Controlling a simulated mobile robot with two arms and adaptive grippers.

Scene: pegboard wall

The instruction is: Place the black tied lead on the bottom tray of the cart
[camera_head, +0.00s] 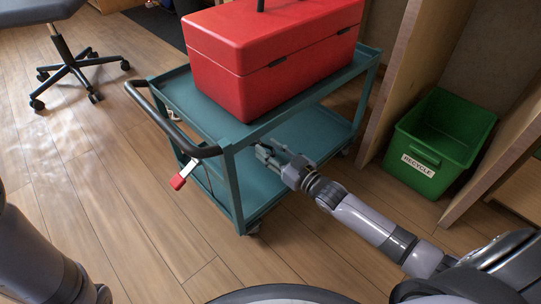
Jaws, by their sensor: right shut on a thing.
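The teal cart (230,180) stands in the middle of the view, with a top tray and a bottom tray (325,130). My right arm reaches in from the lower right. My right gripper (268,153) is between the two trays, over the bottom tray and below the top tray's edge. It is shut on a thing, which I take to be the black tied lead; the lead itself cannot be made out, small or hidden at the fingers. Whether it touches the tray I cannot tell. My left arm shows at the lower left, its gripper out of view.
A large red toolbox (265,60) sits on the top tray. The cart's black handle (165,122) has a red and white tag (183,175) hanging below it. A green recycle bin (440,140) stands at right between wooden panels. A wheeled chair (70,60) is at upper left.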

